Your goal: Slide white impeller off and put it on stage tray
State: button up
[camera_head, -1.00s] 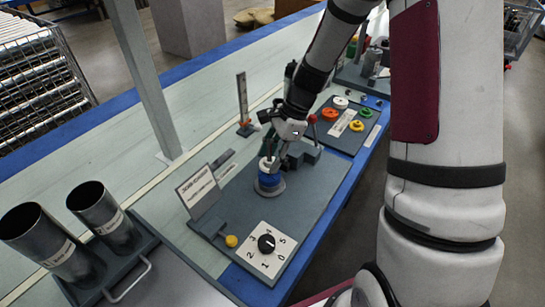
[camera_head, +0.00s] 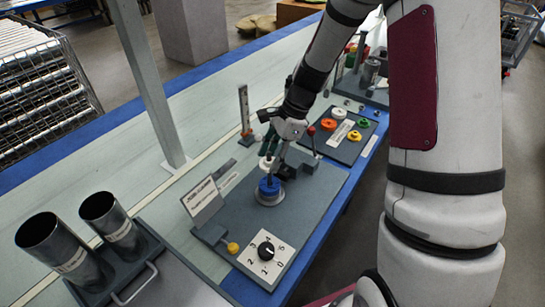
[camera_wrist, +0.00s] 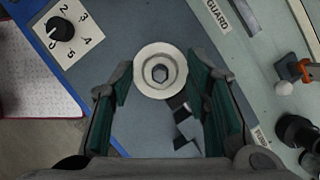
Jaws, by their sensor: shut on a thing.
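The white impeller (camera_head: 267,163) is between the fingers of my gripper (camera_head: 272,157), just above a blue part on a round grey base (camera_head: 270,196). In the wrist view the white impeller (camera_wrist: 160,70) is a pale disc with a dark hexagonal hole, held between the green-lined fingers of my gripper (camera_wrist: 161,84). A dark tray (camera_head: 334,152) with white, orange, yellow and green round parts and a label lies beyond, to the right; it looks like the stage tray. Whether the impeller still touches the shaft is hard to tell.
A numbered dial (camera_head: 266,250) and a sign plate (camera_head: 202,201) stand on the near work plate. A red-knobbed lever (camera_head: 311,131) stands between the fixture and the tray. An upright scale (camera_head: 244,112) is behind. Two metal tubes (camera_head: 108,220) stand at left.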

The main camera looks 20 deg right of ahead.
notch_tip(320, 180, up, 8)
jog(key=p, duration=0.6)
jog(key=shift+r, duration=0.15)
dwell(0.8)
dwell(0.4)
